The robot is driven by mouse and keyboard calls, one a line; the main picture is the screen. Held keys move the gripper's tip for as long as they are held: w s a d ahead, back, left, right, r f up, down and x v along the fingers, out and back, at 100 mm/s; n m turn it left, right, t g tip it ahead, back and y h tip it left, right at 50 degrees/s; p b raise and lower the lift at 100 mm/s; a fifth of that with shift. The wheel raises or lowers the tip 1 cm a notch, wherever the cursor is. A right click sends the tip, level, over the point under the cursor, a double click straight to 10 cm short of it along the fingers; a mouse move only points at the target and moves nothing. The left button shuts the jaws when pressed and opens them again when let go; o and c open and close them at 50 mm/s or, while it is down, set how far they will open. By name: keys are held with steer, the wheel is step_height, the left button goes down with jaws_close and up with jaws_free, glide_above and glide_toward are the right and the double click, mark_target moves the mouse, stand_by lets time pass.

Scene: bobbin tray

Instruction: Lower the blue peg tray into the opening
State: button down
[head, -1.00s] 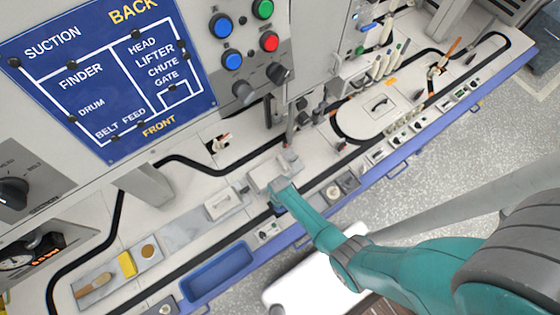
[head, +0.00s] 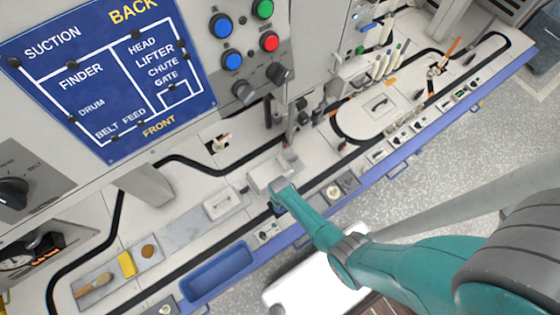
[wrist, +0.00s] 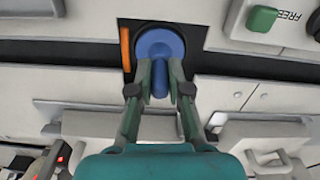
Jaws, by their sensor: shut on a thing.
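The blue peg tray (wrist: 172,38) shows in the wrist view as a round blue disc with an upright peg or handle in its middle. My gripper (wrist: 160,80) is shut on that blue handle, one finger on each side. The dark opening (wrist: 200,38) shows around the disc; the disc overlaps it in this view. I cannot tell how far the tray is above or inside it. In the head view my gripper (head: 278,188) is over the white deck, and only a small patch of blue shows beneath it; the opening is hidden there.
An orange strip (wrist: 125,50) stands just left of the disc. A green button (wrist: 262,18) lies at the upper right of the wrist view. In the head view a blue bin (head: 217,272) sits at the front edge, and the control panel (head: 240,45) rises behind.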

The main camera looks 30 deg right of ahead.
steer(key=shift+f, duration=0.15)
steer(key=c, duration=1.4)
jaws_free()
steer(key=shift+r, duration=5.45)
